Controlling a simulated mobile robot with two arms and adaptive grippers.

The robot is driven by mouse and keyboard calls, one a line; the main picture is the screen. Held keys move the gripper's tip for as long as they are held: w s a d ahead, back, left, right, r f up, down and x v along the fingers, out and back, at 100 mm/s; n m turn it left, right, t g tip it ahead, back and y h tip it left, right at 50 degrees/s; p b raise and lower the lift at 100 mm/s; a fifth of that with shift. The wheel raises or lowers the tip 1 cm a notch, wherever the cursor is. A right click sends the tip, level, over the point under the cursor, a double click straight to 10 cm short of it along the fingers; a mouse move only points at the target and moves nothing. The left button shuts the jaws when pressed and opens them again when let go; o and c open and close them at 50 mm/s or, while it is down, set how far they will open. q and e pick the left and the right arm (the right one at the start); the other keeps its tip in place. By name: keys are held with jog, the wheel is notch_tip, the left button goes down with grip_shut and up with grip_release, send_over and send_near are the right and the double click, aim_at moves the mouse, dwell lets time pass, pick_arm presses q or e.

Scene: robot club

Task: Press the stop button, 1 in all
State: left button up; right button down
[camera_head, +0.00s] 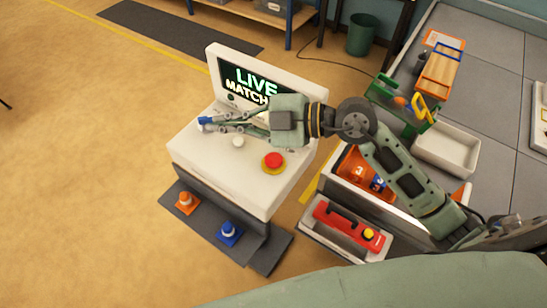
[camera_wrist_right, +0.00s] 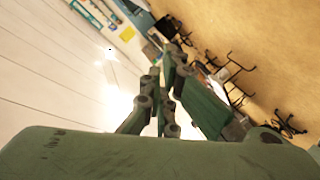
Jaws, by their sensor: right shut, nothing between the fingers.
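The stop button (camera_head: 273,161), a red mushroom cap on a yellow ring, sits on the white top of a console (camera_head: 215,165), near its front right edge. My right gripper (camera_head: 212,125) is shut and empty above the far left part of the console top, to the left of the button. My right arm reaches in from the right, passing behind the button, which stays in plain sight. In the right wrist view the closed fingers (camera_wrist_right: 168,70) show, but the button does not. My left gripper is not in view.
A white knob (camera_head: 238,142) and a blue piece by my fingertips (camera_head: 205,120) are on or over the console; contact is unclear. A screen (camera_head: 235,82) reading "LIVE MATCH" stands behind. Orange (camera_head: 187,203) and blue (camera_head: 229,234) cones stand below.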

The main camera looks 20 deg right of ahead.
jog(key=w+d+f+m+g+h, duration=0.1)
jog(key=w+d+f+m+h, duration=0.1)
jog(key=d+f+h, duration=0.4)
jog(key=d+f, duration=0.2)
jog(key=d, duration=0.1)
jog(key=shift+w+f+h, duration=0.15)
jog(key=shift+w+h, duration=0.25)
jog(key=shift+d+f, duration=0.1)
jog(key=shift+f, duration=0.1)
jog(key=b, duration=0.7)
send_over(269, 163)
notch_tip(269, 163, down, 8)
jog(key=shift+r, duration=0.15)
jog(key=shift+f+b, duration=0.3)
jog(key=shift+f, duration=0.1)
jog(key=shift+f, duration=0.4)
